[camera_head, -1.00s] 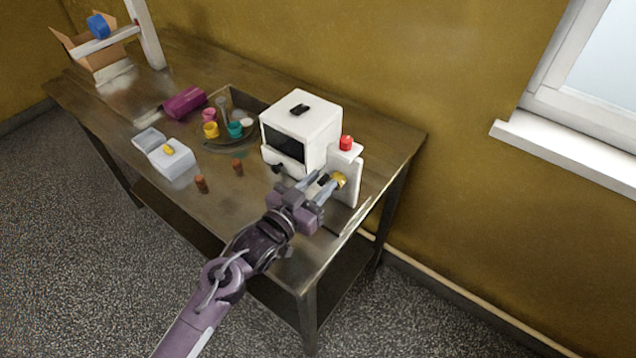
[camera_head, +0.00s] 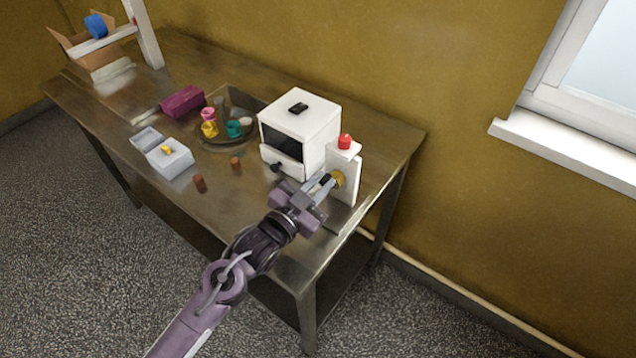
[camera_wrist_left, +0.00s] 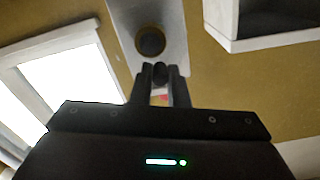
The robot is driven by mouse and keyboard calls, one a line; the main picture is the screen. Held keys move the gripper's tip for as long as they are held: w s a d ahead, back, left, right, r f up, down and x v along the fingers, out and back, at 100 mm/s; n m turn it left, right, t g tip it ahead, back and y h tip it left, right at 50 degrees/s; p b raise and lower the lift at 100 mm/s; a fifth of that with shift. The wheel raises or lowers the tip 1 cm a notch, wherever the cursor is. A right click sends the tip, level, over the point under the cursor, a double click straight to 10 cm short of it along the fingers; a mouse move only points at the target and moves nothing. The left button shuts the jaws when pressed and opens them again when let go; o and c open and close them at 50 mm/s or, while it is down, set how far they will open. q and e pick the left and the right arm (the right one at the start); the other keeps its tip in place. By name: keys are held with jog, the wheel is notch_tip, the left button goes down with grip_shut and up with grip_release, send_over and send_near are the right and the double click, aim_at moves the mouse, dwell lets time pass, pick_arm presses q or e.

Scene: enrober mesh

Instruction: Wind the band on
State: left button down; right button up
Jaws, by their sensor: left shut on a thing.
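A white box-shaped machine (camera_head: 318,124) with a dark front window stands at the right end of the table. A white upright panel (camera_head: 345,192) with a red button (camera_head: 345,141) is on its right side, and a brass hub (camera_head: 338,179) sits on that panel. My left gripper (camera_head: 325,181) is in front of the hub, shut on a small dark handle (camera_wrist_left: 161,72). The wrist view shows the handle between the fingertips and the hub (camera_wrist_left: 150,41) just beyond. The fingers partly hide the handle in the head view. No band can be made out. My right gripper is out of view.
A round tray (camera_head: 213,145) with small coloured cups lies mid-table, beside a purple block (camera_head: 183,101). A cardboard box (camera_head: 103,66) stands at the far left.

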aim_at(342, 192)
pick_arm(q)
jog(key=m, duration=0.3)
jog(key=s+d+m+b, duration=0.1)
jog(key=m, duration=0.2)
jog(key=d+f+m+b, duration=0.1)
jog(key=m, duration=0.3)
jog(key=shift+s, duration=0.2)
jog(key=m, duration=0.3)
jog(key=m+b, duration=0.1)
jog(key=shift+s+d+f+m, duration=0.2)
jog(key=shift+d+f+m, duration=0.05)
jog(key=shift+f+m, duration=0.15)
jog(key=shift+s+d+f+m+b, duration=0.1)
jog(key=shift+f+m+b, duration=0.2)
jog(key=shift+m, duration=0.95)
jog(key=shift+f+m+b, duration=0.25)
jog(key=shift+f+m, duration=0.05)
jog(key=shift+m, duration=0.95)
jog(key=c, duration=1.4)
grip_release()
